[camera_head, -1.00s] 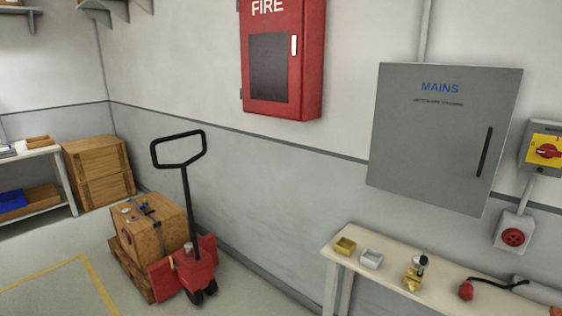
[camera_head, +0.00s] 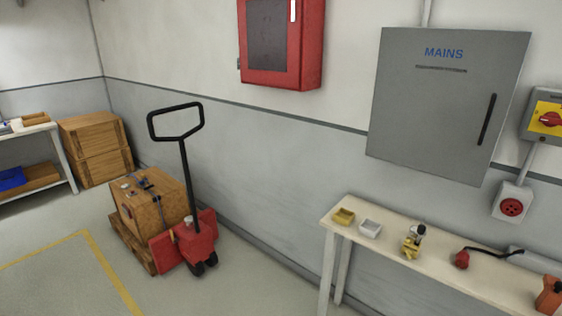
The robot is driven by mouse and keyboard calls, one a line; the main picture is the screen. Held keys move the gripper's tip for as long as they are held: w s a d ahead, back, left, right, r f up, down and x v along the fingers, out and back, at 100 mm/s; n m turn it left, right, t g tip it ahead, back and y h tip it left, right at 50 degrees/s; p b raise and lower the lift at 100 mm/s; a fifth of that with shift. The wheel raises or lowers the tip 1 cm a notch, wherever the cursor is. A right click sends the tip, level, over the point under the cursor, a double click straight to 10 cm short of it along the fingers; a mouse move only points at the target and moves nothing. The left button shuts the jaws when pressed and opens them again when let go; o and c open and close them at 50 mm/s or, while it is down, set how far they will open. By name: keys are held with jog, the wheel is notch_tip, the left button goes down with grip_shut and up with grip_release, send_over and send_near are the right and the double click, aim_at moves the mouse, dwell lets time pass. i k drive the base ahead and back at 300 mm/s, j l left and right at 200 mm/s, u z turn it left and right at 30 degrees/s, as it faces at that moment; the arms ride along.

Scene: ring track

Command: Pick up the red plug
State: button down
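The red plug (camera_head: 462,259) lies on the narrow pale bench (camera_head: 440,264) along the right wall. A black cable (camera_head: 494,251) runs from it to the right. Nothing covers the plug in this view. A red round socket (camera_head: 512,207) in a grey box is on the wall above the bench. My gripper is not in view.
A brass-coloured fitting (camera_head: 411,243), a grey tray (camera_head: 370,229) and a yellow tray (camera_head: 343,216) stand left of the plug. An orange object (camera_head: 549,295) is at the right edge. A red pallet jack (camera_head: 200,243) with a crate stands left; floor between is clear.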

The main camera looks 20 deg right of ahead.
aim_at(462, 259)
jog(key=i+l+z, duration=0.1)
jog(key=i+z, duration=0.15)
jog(key=z, duration=0.15)
jog(key=i+z, duration=0.25)
jog(key=z, duration=0.2)
jog(key=i+j+z, duration=0.1)
jog(key=i+z, duration=0.15)
jog(key=z, duration=0.15)
